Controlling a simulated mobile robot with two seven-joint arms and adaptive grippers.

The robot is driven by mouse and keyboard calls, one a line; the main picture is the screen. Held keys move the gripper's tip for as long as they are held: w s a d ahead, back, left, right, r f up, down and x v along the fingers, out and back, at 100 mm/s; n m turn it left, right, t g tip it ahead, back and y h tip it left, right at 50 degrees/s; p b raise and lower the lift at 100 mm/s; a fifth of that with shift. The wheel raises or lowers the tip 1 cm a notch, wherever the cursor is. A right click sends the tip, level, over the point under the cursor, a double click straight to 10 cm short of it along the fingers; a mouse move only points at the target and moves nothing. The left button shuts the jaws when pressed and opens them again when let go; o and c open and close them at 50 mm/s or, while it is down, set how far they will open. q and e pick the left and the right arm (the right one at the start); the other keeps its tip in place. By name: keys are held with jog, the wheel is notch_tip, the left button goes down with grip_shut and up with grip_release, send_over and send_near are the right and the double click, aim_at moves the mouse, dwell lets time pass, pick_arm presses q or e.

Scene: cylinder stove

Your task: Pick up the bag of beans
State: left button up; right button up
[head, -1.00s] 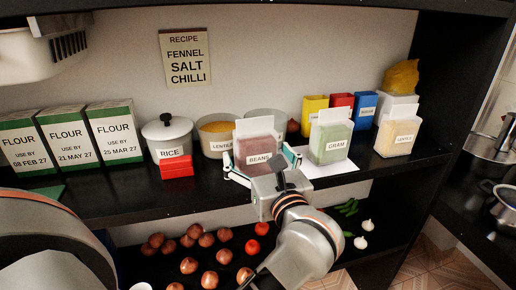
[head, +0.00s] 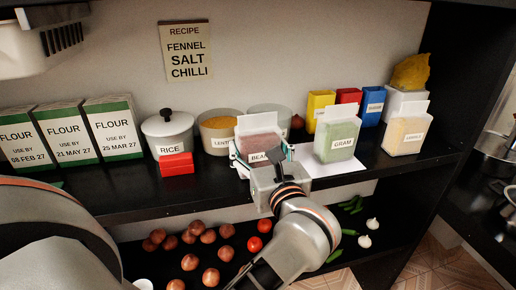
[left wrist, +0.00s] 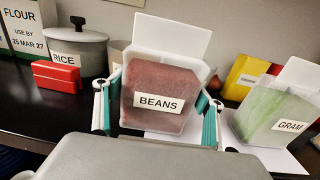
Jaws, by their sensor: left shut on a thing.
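The bag of beans (head: 257,144) is a clear, red-brown filled pack with a white top flap and a BEANS label. It is upright on the upper shelf, and my left gripper (head: 262,158) has its fingers around it. In the left wrist view the bag (left wrist: 163,92) is between the two teal-padded fingers of my left gripper (left wrist: 158,115), one on each side. The gripper is shut on the bag. In the head view the gripper hides the bag's lower part. I cannot tell whether its base is off the shelf. My right gripper is not in view.
The bag of gram (head: 337,140) stands close on the right, on a white sheet (head: 325,168). A lentil pot (head: 216,138), rice pot (head: 168,128) and red box (head: 176,164) are on the left. Coloured packs (head: 347,98) stand behind. Onions and tomatoes lie on the lower shelf.

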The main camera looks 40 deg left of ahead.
pick_arm(q)
jog(key=shift+r+p, duration=0.4)
jog(key=shift+r, duration=0.35)
notch_tip(320, 180, up, 8)
jog(key=p, duration=0.5)
jog(key=shift+f+p, duration=0.1)
jog(key=shift+p, duration=0.2)
jog(key=shift+r+p, duration=0.3)
jog(key=shift+r, duration=0.1)
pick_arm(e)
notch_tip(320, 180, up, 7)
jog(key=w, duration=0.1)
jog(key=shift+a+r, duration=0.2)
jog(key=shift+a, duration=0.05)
pick_arm(q)
jog(key=shift+o, duration=1.4)
jog(key=shift+c, duration=0.7)
jog(key=shift+f, duration=0.1)
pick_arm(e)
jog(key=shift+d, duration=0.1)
